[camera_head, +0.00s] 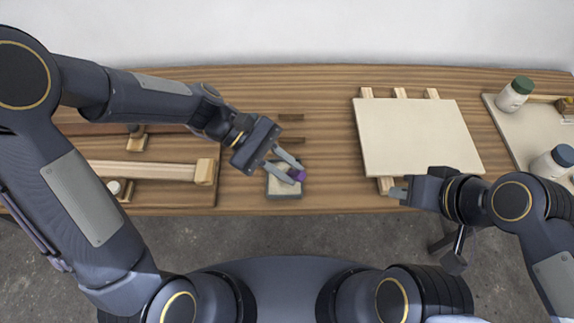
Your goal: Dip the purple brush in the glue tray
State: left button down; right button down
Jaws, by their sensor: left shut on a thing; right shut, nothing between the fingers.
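The purple brush (297,174) is between the fingertips of my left gripper (288,170), which is shut on it. Only a small purple part of the brush shows; the fingers hide the rest. The glue tray (284,192) is a small grey tray with a pale inside near the table's front edge. The brush and the fingertips are over the tray's upper right part. I cannot tell whether the brush touches the glue. My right gripper (398,192) is shut and empty by the front left corner of the pale board.
A pale board (415,135) lies on wooden strips at the middle right. White bottles with green (515,95) and blue (552,161) caps stand on a pale panel at the far right. A wooden frame (150,170) lies at the left. Small wood strips (291,117) lie behind the tray.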

dwell(0.6)
pick_arm(q)
notch_tip(320, 180, up, 7)
jog(key=p, duration=0.6)
dwell(0.9)
